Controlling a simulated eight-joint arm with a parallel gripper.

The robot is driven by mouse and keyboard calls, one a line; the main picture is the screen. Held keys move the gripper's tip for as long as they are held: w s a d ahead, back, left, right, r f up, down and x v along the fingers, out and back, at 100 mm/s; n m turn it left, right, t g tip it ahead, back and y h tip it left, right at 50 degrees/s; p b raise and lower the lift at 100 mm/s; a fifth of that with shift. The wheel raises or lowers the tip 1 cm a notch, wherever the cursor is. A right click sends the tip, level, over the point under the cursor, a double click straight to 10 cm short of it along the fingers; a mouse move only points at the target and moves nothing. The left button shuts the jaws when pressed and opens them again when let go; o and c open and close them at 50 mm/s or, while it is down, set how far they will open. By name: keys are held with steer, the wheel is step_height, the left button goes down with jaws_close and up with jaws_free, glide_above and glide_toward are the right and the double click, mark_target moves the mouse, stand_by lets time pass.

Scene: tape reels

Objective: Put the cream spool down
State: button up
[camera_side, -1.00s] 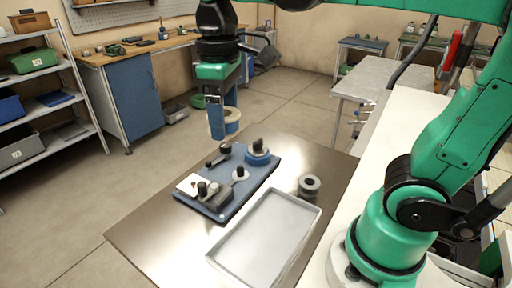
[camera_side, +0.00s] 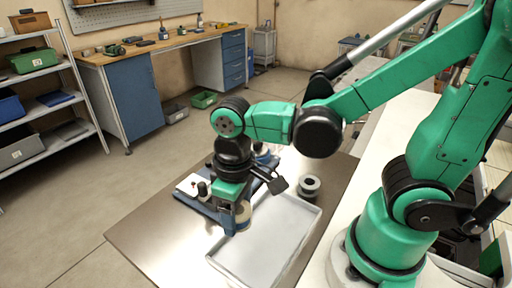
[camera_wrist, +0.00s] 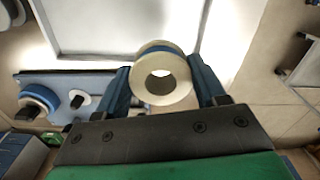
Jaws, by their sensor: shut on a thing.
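The cream spool (camera_side: 243,213) is between the blue fingers of my gripper (camera_side: 236,218), close to the left edge of the pale tray (camera_side: 318,214). In the wrist view, the spool (camera_wrist: 160,98) shows as a cream ring with a blue band and an open centre. My gripper's fingers (camera_wrist: 162,82) stand on both sides of it, shut on it. The tray's pale inside lies beyond the spool in that view. The side view does not clearly show the gap beneath the spool, and my gripper hides part of it.
A blue board (camera_side: 186,199) with knobs and spools lies left of my gripper, partly hidden by it. A dark grey reel (camera_side: 310,184) sits on the table behind the tray. The tray is empty where visible. The front left of the table (camera_side: 150,240) is clear.

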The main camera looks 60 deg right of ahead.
mark_target(241, 246)
steer(key=shift+f, duration=3.6)
steer(key=o, duration=1.3)
steer(key=shift+o, duration=0.2)
step_height(241, 246, up, 12)
steer(key=w+d+r+m+t, duration=0.1)
steer(key=w+d+m+t, duration=0.1)
steer(key=w+d+t, duration=0.2)
steer(key=d+t, duration=0.3)
steer(key=shift+w+r, duration=0.15)
steer(key=shift+r, duration=0.05)
